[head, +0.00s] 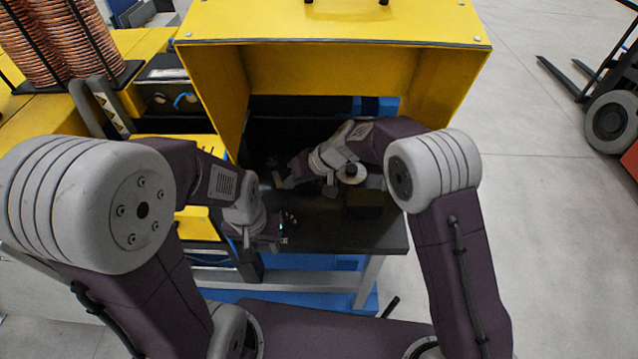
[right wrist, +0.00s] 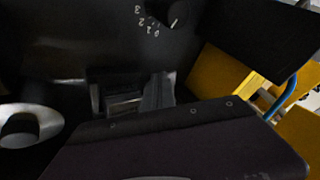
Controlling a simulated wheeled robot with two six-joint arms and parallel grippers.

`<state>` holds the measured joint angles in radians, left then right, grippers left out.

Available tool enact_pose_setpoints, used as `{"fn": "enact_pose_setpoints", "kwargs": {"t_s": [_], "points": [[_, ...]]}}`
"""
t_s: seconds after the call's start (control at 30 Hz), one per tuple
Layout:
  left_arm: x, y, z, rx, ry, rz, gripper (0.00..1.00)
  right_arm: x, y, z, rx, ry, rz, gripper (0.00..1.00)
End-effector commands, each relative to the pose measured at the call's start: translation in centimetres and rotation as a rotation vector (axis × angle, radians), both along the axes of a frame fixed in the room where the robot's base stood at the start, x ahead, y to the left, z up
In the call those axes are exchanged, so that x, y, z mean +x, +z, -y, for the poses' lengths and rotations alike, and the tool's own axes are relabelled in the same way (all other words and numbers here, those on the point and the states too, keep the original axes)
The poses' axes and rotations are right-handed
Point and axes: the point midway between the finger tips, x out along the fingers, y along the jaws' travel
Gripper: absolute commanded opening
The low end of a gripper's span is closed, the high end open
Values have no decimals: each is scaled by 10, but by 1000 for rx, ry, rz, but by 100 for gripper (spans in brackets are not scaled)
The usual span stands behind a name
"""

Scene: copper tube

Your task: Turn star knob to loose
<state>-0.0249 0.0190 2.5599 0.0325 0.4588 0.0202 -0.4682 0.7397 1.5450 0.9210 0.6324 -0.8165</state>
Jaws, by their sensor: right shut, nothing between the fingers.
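A dark round knob (right wrist: 166,10) sits by a white number scale on a black panel, at the top of the right wrist view. It is cut off by the picture edge, and I cannot tell whether it is the star knob. In the head view a pale disc with a dark centre (head: 351,172) shows beside my right wrist. My right gripper (head: 284,180) is shut and empty, low inside the yellow hood, against dark machine parts. My left gripper (head: 283,229) is over the front left of the dark bench; its finger opening is too small and dark to tell.
The yellow hood (head: 335,22) stands over the dark bench (head: 350,232) and closes it in above and at the sides. Copper coils (head: 45,45) stand at the back left. A forklift (head: 612,120) is at the far right.

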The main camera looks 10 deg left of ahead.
Motion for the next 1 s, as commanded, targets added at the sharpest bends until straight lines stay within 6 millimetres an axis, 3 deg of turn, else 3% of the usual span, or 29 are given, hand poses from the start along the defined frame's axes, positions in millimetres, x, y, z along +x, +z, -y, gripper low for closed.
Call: {"fn": "enact_pose_setpoints", "kwargs": {"t_s": [0.1,0.37,1.0], "points": [[0,-13,0,0,0,0,36,-9,-3,-13,1,-75,2,0],[0,-22,0,0,0,0,36,-18,-1,-25,1,-237,2,0],[0,-25,0,0,0,0,36,-23,0,-33,0,-232,0,0]]}}
